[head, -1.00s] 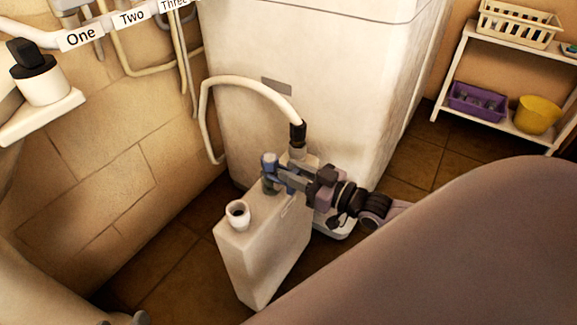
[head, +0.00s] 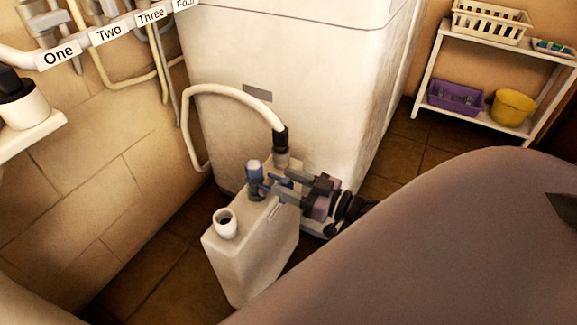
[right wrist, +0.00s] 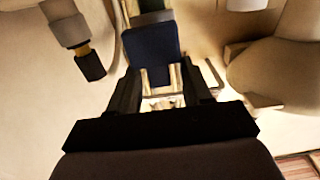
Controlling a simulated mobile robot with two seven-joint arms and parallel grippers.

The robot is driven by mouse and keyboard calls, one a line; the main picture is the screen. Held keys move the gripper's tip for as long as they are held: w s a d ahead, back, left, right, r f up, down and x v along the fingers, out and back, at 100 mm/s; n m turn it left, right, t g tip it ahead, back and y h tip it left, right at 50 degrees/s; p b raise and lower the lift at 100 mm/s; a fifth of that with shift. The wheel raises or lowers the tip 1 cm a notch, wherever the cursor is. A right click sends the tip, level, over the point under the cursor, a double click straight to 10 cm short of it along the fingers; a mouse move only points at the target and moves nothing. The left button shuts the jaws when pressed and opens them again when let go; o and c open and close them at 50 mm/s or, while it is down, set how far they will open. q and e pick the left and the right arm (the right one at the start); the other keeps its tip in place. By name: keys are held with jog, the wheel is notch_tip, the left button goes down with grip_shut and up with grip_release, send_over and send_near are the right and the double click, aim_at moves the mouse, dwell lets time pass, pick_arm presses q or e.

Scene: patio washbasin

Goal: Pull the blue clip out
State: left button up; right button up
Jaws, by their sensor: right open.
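A blue piece (head: 254,172) stands upright at the top of the white tank (head: 245,262), beside the hose end. A small blue bit (head: 281,177) also shows by the gripper fingers; I cannot tell which of these is the clip. In the right wrist view a flat dark blue piece (right wrist: 152,55) lies ahead between the finger lines. My right gripper (head: 266,189) is open, its fingers reaching left to the upright blue piece; contact cannot be told. The fingers hide part of the tank top. My left gripper is out of view.
A white hose (head: 225,90) with a black connector (head: 281,138) arches down behind the gripper. A large white cabinet (head: 290,60) stands behind. The tank has an open white spout (head: 225,222). A shelf with a purple bin (head: 455,97) and yellow bucket (head: 512,107) is at right.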

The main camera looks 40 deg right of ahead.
jog(key=p+v, duration=0.1)
jog(key=v, duration=0.4)
jog(key=shift+s+d+p, duration=0.1)
jog(key=shift+s+p, duration=0.1)
jog(key=shift+p, duration=0.2)
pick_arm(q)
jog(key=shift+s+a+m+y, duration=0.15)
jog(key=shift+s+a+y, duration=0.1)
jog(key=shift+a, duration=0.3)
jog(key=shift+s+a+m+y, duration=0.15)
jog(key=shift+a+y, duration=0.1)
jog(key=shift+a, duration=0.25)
pick_arm(e)
jog(key=shift+s+d, duration=0.3)
jog(key=shift+s, duration=0.35)
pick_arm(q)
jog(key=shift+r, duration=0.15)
